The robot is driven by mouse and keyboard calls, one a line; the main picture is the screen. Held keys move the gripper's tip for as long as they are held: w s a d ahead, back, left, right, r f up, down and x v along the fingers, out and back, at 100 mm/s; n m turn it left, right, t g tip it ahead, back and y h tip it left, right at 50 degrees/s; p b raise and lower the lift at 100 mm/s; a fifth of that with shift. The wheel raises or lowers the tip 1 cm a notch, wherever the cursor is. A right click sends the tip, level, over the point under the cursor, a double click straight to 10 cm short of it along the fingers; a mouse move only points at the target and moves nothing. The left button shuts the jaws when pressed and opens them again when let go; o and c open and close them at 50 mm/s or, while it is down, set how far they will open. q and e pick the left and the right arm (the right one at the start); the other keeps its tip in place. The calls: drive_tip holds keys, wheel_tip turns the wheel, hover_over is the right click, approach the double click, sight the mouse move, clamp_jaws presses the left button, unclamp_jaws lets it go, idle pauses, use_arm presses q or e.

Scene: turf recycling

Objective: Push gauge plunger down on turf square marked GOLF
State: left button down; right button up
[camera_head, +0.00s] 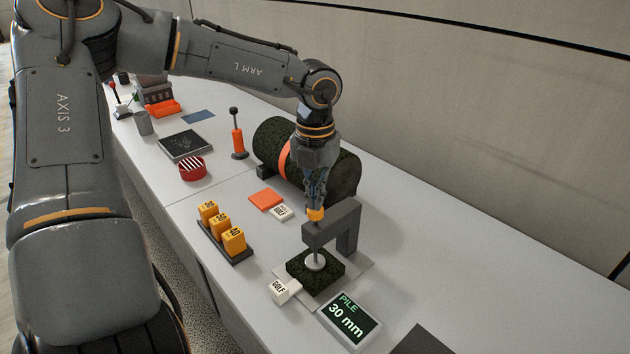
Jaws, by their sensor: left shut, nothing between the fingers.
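The pile gauge (347,224) stands on the table as a dark grey bracket on a light base plate. Its plunger has a yellow-orange knob (315,214) on top and a pale round foot (315,261) below. The foot rests on a dark green turf square (326,279). A white block marked GOLF (280,291) sits at the square's front left corner. A display (349,319) beside it reads PILE 30 mm. My left gripper (315,203) points down, shut and empty, with its fingertips at the knob; I cannot tell whether they touch. My right gripper is not in view.
A turf roll (335,173) with an orange band lies behind the gauge. A rack of yellow numbered blocks (234,241) stands at left. An orange pad (266,199), a red striped round container (192,168) and an orange-handled tool (238,141) stand farther back. A dark panel (421,341) lies at front right.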

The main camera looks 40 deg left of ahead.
use_arm(q)
drive_tip(key=shift+r+p, duration=1.65)
drive_tip(key=shift+r, duration=1.9)
drive_tip(key=shift+s+f, duration=0.1)
